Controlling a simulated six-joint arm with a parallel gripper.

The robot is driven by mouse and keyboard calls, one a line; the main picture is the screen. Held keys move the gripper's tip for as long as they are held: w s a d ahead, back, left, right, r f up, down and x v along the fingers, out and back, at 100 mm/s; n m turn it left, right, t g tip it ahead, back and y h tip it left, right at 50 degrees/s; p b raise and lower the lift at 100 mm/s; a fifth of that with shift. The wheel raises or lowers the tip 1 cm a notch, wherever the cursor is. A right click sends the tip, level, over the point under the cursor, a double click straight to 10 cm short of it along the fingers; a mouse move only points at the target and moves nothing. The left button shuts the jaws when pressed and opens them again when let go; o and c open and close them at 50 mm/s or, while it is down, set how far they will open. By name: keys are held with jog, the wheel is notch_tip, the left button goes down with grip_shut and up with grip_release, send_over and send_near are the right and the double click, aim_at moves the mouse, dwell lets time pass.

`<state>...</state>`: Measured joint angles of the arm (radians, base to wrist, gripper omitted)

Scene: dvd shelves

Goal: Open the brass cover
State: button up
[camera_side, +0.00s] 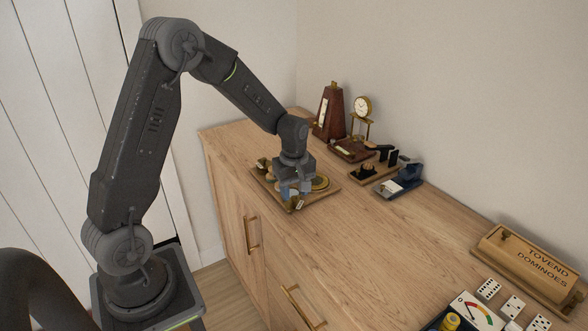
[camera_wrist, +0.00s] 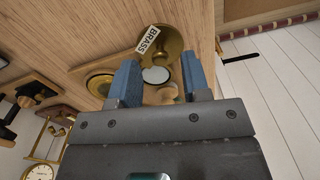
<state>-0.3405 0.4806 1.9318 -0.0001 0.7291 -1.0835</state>
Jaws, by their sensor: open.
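A round brass piece with a white "BRASS" label (camera_wrist: 172,41) sits just beyond my fingertips in the wrist view; it is probably the brass cover. In the side view its labelled part (camera_side: 295,204) shows at the front corner of a small wooden board. My gripper (camera_wrist: 160,73) is open, its two blue fingers spread on either side of a pale round disc (camera_wrist: 155,75). In the side view my gripper (camera_side: 294,190) points down low over the board and hides its middle. I cannot tell whether the fingers touch anything or how the cover is hinged.
The wooden board (camera_side: 329,195) also holds another round brass piece (camera_side: 320,183) and a brass part (camera_side: 263,165) at its left.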

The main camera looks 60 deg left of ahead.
aim_at(294, 199)
notch_tip(294, 199, up, 13)
jog(key=shift+f, duration=0.2)
dwell(0.3)
jog(key=s+d+r+m+t, duration=0.2)
jog(key=s+d+r+m, duration=0.1)
jog(key=s+d+m, duration=0.4)
jog(key=s+d+r+m+t, duration=0.3)
jog(key=s+d+m, duration=0.4)
jog(key=s, duration=0.5)
jog(key=shift+s+r+m+t, duration=0.3)
jog(key=shift+s+r+m, duration=0.05)
jog(key=shift+m, duration=0.85)
